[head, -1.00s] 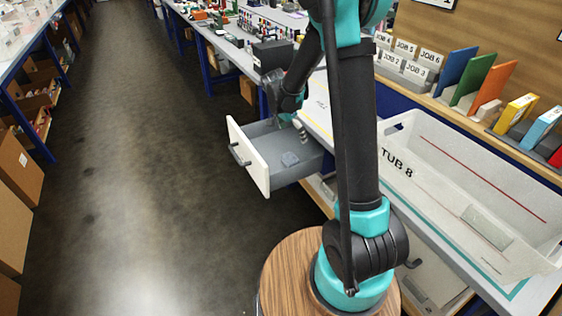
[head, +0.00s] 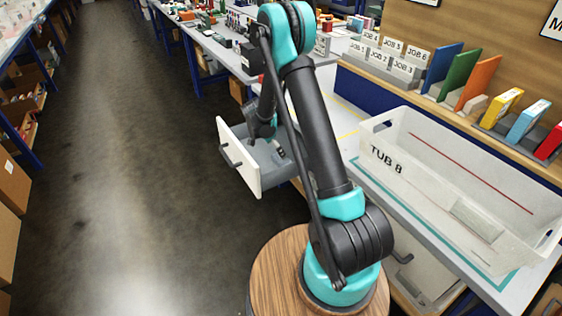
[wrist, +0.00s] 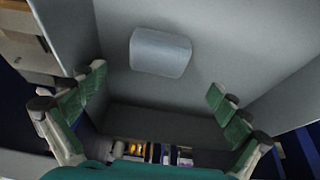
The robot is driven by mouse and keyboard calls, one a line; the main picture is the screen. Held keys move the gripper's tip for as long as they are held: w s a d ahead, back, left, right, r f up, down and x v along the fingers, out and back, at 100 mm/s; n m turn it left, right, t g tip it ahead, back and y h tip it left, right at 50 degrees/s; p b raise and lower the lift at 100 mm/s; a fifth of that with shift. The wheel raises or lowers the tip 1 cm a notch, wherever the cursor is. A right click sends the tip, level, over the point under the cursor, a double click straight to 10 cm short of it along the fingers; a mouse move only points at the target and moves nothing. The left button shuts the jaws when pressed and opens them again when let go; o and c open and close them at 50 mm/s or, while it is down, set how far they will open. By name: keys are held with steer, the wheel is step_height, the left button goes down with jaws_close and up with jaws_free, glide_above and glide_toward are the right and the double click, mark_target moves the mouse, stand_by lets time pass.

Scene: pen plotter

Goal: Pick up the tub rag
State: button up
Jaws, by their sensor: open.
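A small grey-blue rounded pad (wrist: 160,52), which looks like the folded tub rag, lies flat on the grey floor of the open drawer (head: 238,158). In the wrist view it sits at the upper middle, beyond the fingertips. My gripper (wrist: 156,82) is open, with its green-padded fingers spread wide to the left and right and nothing between them. In the head view my gripper (head: 280,151) reaches down into the drawer and hides the pad there. No contact between fingers and pad shows.
Drawer walls stand close on both sides of my fingers. A white tub (head: 385,158) marked TUB 8, with a flat grey rectangle (head: 478,219) inside, stands on the bench at right. Coloured binders (head: 460,80) line the shelf behind. Open floor lies left of the drawer.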

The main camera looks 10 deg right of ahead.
steer(key=shift+x, duration=3.4)
steer(key=shift+s+d+r, duration=0.1)
steer(key=shift+d, duration=0.05)
steer(key=c, duration=1.2)
step_height(320, 180, up, 20)
